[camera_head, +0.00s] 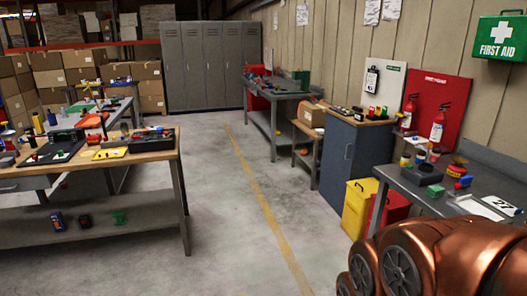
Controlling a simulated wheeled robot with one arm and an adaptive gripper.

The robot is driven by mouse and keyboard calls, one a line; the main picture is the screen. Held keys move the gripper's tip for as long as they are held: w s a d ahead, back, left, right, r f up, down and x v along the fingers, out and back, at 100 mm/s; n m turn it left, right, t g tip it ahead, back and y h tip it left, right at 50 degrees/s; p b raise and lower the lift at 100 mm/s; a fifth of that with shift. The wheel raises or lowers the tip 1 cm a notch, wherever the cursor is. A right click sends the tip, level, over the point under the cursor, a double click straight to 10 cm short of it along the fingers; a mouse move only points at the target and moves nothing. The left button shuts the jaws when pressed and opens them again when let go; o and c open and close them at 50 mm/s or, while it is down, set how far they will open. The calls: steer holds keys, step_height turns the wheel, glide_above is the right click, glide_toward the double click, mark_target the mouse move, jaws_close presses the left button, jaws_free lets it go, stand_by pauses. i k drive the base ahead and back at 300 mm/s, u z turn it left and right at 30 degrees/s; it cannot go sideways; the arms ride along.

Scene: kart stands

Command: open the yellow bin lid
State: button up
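The yellow bin (356,212) stands on the floor at the right of the middle, between a blue-grey cabinet and a metal workbench. Its yellow lid (366,186) appears to lie shut on top, with a small dark handle-like mark near the upper edge. My copper arm shows at the lower right, in front of the workbench and apart from the bin. My gripper is not in view, so its state does not show.
A red bin (396,208) stands right beside the yellow one. The blue-grey cabinet (345,165) is behind it, and the cluttered metal workbench (402,184) is at right. A wooden-topped bench (150,147) stands at left. The floor (232,225) between is clear.

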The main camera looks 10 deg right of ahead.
mark_target(369, 185)
steer(key=z, duration=0.45)
steer(key=i, duration=3.8)
steer(key=u, duration=0.15)
